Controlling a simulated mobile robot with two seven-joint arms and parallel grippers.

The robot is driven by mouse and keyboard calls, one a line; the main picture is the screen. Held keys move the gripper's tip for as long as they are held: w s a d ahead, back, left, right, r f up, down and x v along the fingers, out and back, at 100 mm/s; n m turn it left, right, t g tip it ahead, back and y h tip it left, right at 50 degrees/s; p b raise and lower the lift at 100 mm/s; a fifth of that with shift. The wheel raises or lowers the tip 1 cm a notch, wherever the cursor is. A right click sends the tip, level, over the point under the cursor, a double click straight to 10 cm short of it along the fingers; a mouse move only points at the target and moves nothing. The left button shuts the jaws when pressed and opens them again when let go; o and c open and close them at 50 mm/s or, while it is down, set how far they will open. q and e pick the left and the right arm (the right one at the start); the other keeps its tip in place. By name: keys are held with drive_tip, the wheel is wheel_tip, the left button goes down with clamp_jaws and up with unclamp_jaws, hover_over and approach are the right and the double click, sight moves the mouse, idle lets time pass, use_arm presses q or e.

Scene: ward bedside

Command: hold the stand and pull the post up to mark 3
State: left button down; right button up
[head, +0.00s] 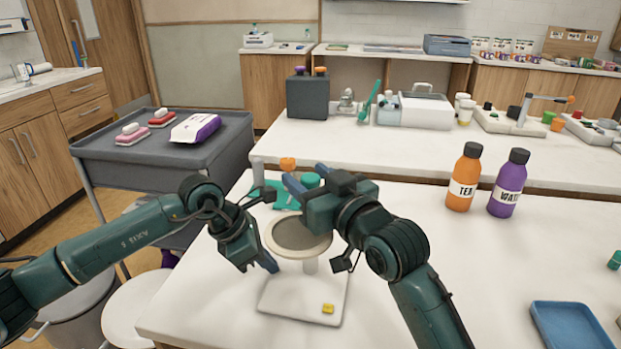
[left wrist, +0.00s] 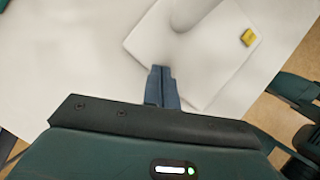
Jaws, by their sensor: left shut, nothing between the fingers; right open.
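The stand has a white square base (head: 290,302), a short pale post (head: 310,266) and a round top with a cream rim and a grey face (head: 302,236). A yellow tab (head: 327,308) sits on the base. My left gripper (head: 270,266) is shut and empty at the left of the stand, below the round top. In the left wrist view its fingertips (left wrist: 161,70) overlap the edge of the base (left wrist: 150,38); I cannot tell whether they touch. The post (left wrist: 190,12) is beyond them. I see no mark numbers.
An orange bottle (head: 463,178) and a purple bottle (head: 508,184) stand to the right. A blue tray (head: 573,332) is at front right. The table between is clear.

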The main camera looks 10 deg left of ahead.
use_arm(q)
drive_tip(key=shift+s+f, duration=0.2)
drive_tip(key=shift+f, duration=0.15)
use_arm(e)
clamp_jaws()
use_arm(q)
drive_tip(key=shift+a, duration=0.1)
use_arm(e)
wheel_tip(320, 180, up, 10)
drive_tip(key=shift+f, duration=0.15)
drive_tip(key=shift+c, duration=1.3)
unclamp_jaws()
drive_tip(key=shift+d, duration=0.1)
drive_tip(key=shift+o, duration=1.3)
drive_tip(key=shift+f, duration=0.1)
